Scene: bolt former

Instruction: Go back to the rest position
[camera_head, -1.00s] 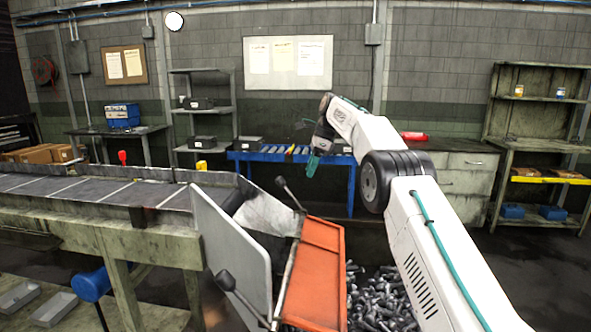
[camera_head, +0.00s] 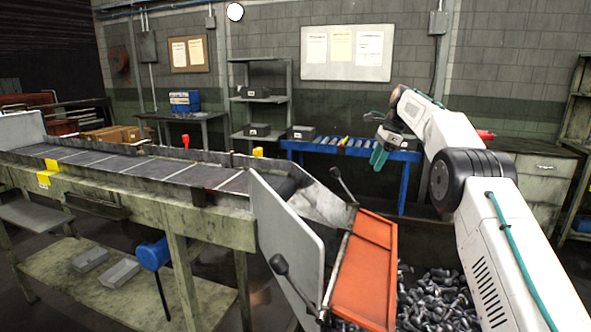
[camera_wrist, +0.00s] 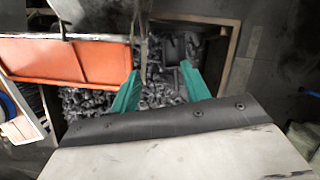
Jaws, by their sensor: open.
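My gripper (camera_head: 379,157) is at the end of my raised white arm, in the right half of the head view, with its teal fingers pointing down. In the wrist view the two teal fingers (camera_wrist: 158,82) are spread apart with nothing between them. Behind and below them lies a heap of dark bolts (camera_wrist: 90,103), which also shows in the head view (camera_head: 435,297). The gripper is apart from the bolts and from the orange panel (camera_head: 364,272).
A conveyor (camera_head: 130,172) runs along the left to a grey chute plate (camera_head: 290,245) beside the orange panel. A blue table (camera_head: 405,190) stands behind my gripper in the head view. A shelf rack (camera_head: 262,92) and grey cabinets (camera_head: 543,190) line the back wall.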

